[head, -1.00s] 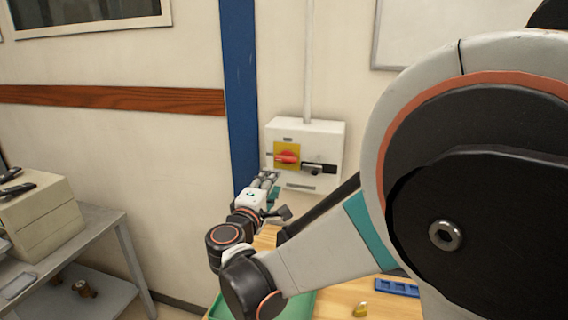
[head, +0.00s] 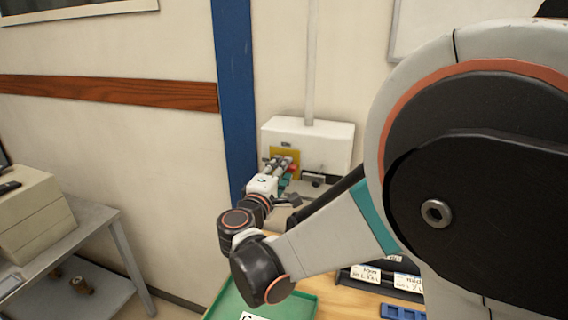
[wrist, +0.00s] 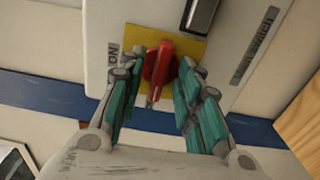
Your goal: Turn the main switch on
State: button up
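The white switch box (head: 335,140) is on the wall beside the blue post. It carries a yellow plate (head: 276,153) with a red rotary handle, the main switch (head: 295,168), mostly hidden behind my gripper (head: 283,163) in the head view. In the wrist view, the red handle (wrist: 158,67) stands on the yellow plate (wrist: 140,36) between the teal-padded fingers of my gripper (wrist: 163,72). The fingers are open, one on each side of the handle, with a visible gap on the right; contact on the left is unclear.
A black latch (head: 313,179) is on the box right of the red handle; a dark part (wrist: 201,14) also shows beside the plate in the wrist view. Below are a green tray (head: 300,305) and a blue holder (head: 403,312) on the wooden bench. A grey side table (head: 95,222) stands left.

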grip_shut()
jog(key=shift+m, duration=0.4)
jog(key=m+b, duration=0.2)
jog(key=m, duration=1.4)
jog(key=shift+m, duration=0.7)
